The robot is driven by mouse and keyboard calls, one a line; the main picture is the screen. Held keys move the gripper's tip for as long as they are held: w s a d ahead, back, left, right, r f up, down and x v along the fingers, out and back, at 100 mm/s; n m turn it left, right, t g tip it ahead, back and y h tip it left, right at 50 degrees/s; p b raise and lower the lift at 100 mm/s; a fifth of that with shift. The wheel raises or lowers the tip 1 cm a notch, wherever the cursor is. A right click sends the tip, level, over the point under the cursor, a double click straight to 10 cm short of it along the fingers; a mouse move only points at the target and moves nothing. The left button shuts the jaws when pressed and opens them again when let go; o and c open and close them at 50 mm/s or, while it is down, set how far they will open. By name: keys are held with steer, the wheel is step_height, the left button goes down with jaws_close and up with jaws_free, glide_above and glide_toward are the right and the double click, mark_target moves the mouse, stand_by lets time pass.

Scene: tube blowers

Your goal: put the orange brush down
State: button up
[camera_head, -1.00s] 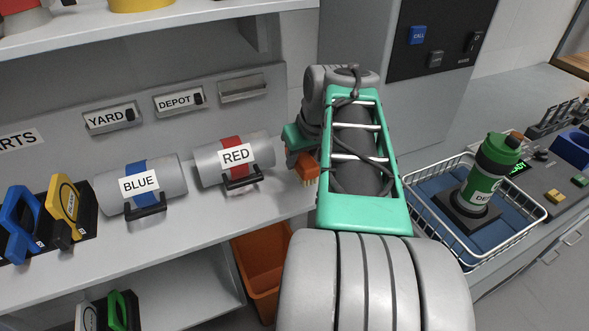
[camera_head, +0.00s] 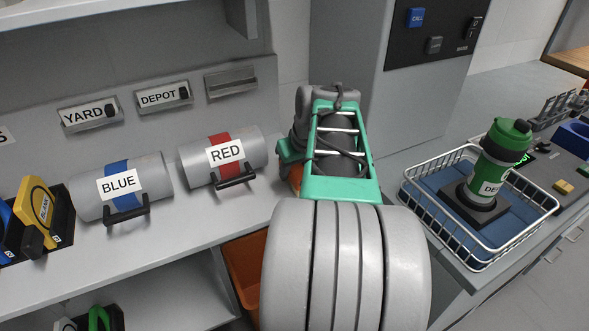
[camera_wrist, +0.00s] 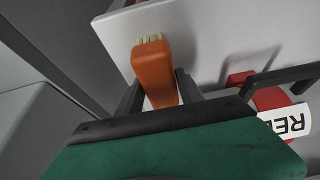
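The orange brush (camera_wrist: 154,72) with pale bristles is between the two fingers of my gripper (camera_wrist: 157,92) in the wrist view. The fingers lie along both its sides and appear closed on it. The bristle end points away from my gripper, over the pale shelf. I cannot tell whether it touches the shelf. In the head view only a sliver of the brush (camera_head: 296,179) shows beside my green wrist, which hides the rest and the fingertips.
The RED cylinder (camera_head: 251,151) and BLUE cylinder (camera_head: 155,179) lie on the grey shelf (camera_head: 190,222), left of my arm. An orange bin (camera_head: 246,262) stands below. A wire basket (camera_head: 455,243) holding a green bottle (camera_head: 497,163) is at right.

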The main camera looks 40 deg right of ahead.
steer(key=o, duration=0.3)
steer(key=shift+o, duration=0.2)
steer(key=shift+r, duration=0.35)
steer(key=p+v, duration=0.2)
steer(key=v, duration=0.9)
steer(key=shift+s+r+p, duration=0.25)
steer(key=shift+r+p, duration=0.05)
steer(key=shift+a, duration=0.15)
